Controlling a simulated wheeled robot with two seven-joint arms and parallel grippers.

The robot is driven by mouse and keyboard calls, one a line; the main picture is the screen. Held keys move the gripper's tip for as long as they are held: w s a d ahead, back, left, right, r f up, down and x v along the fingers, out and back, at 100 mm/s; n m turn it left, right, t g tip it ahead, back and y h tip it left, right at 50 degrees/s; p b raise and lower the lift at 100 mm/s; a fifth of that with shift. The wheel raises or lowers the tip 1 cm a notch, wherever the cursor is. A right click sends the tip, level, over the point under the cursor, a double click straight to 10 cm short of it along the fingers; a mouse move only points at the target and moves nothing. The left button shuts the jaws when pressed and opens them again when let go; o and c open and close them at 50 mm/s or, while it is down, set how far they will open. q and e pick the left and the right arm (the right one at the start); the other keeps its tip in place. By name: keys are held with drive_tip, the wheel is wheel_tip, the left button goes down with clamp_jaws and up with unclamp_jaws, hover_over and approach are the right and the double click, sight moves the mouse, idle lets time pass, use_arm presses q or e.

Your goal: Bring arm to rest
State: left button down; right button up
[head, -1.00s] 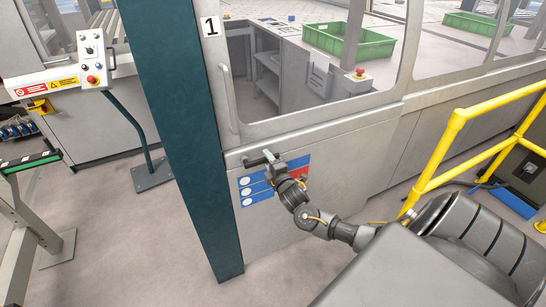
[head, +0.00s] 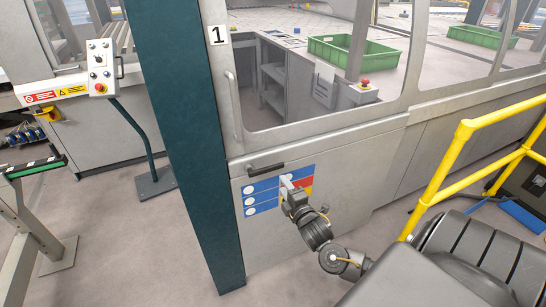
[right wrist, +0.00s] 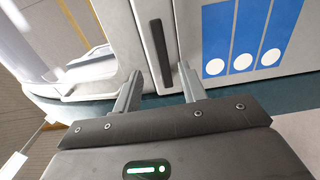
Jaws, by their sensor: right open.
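My right gripper (head: 288,182) is open and empty in front of the grey machine panel, lower right of a dark bar handle (head: 266,169). In the right wrist view my gripper's two fingers (right wrist: 158,88) are spread apart. The handle (right wrist: 160,42) shows beyond them, its lower end in line with the gap, and they do not grip it. My right arm reaches in from the lower right in the head view. My left gripper is in neither view.
A dark green post (head: 185,150) stands left of the panel. A yellow guard rail (head: 450,165) is at the right. A control box (head: 100,67) on a stand is at the far left. Green crates (head: 350,57) are behind the window. Grey floor lies open around the post.

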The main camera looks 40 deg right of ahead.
drive_tip(key=s+f+m+g+y, duration=0.1)
drive_tip(key=s+f+m+g, duration=0.25)
drive_tip(key=f, duration=0.75)
drive_tip(key=s+d+f+m+g, duration=0.15)
drive_tip(key=s+f, duration=0.35)
drive_tip(key=f, duration=0.7)
drive_tip(key=s+f+m+g+y, duration=0.1)
drive_tip(key=s+f+m+g, duration=0.25)
drive_tip(key=f, duration=0.75)
drive_tip(key=s+a+f+m+g+y, duration=0.1)
drive_tip(key=s+a+f+g, duration=0.15)
drive_tip(key=s+f, duration=0.45)
drive_tip(key=s+a+f+m+g, duration=0.25)
drive_tip(key=s+f, duration=0.25)
drive_tip(key=s, duration=0.5)
drive_tip(key=s+a+f+g, duration=0.1)
drive_tip(key=s+a+f, duration=0.1)
drive_tip(key=s+a, duration=0.4)
drive_tip(key=s+a+f+g+y, duration=0.1)
drive_tip(key=s+a+f+g, duration=0.1)
drive_tip(key=s+a, duration=0.4)
drive_tip(key=s+f, duration=0.1)
drive_tip(key=s, duration=0.2)
drive_tip(key=shift+s+m+y, duration=0.3)
drive_tip(key=shift+s+m, duration=0.05)
drive_tip(key=shift+m, duration=0.05)
drive_tip(key=shift+a+f, duration=0.1)
